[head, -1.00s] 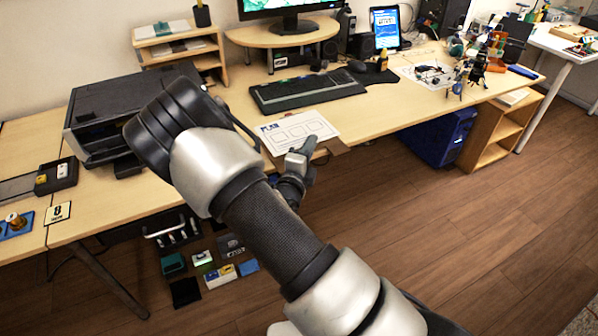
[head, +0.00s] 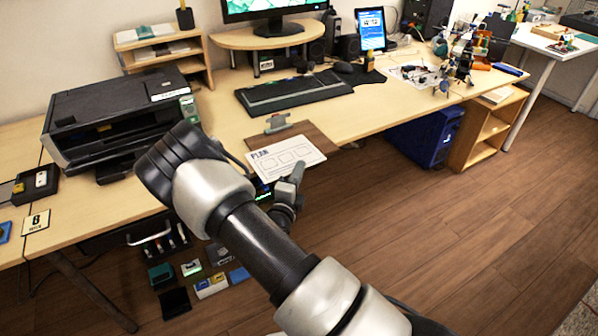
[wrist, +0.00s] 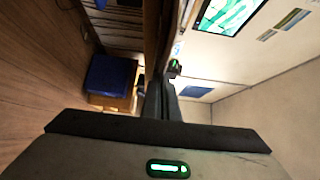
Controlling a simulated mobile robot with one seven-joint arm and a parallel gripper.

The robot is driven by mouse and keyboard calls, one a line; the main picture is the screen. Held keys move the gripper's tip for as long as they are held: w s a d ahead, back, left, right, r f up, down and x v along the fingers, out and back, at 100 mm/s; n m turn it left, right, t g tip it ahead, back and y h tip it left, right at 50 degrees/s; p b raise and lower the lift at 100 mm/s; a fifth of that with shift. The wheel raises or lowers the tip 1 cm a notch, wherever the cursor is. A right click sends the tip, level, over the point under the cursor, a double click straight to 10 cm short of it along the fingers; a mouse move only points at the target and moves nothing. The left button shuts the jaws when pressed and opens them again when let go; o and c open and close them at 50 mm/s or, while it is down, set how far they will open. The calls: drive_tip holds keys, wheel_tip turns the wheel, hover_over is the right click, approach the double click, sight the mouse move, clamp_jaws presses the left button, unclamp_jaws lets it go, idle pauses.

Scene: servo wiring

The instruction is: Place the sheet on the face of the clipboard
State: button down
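The white sheet (head: 287,157), printed "PLAN" with outlined boxes, is at the front edge of the desk, with its near part out past the edge. The brown clipboard (head: 309,134) lies behind and partly under it in the head view, its metal clip (head: 277,122) at the far end. The sheet covers the clipboard's near part; I cannot tell whether they touch. My gripper (head: 297,171) is at the sheet's near right edge and appears shut on it. In the wrist view my gripper's dark fingers (wrist: 161,95) are close together, and the sheet is not clear there.
The keyboard (head: 295,92) lies behind the clipboard. The printer (head: 115,125) stands to the left. The desk to the right of the clipboard is mostly clear. A blue computer case (head: 428,137) stands under the desk at right, and several small boxes lie on the floor below.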

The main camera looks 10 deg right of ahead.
drive_tip(key=c, duration=2.5)
unclamp_jaws()
drive_tip(key=shift+f, duration=0.15)
drive_tip(key=o, duration=0.4)
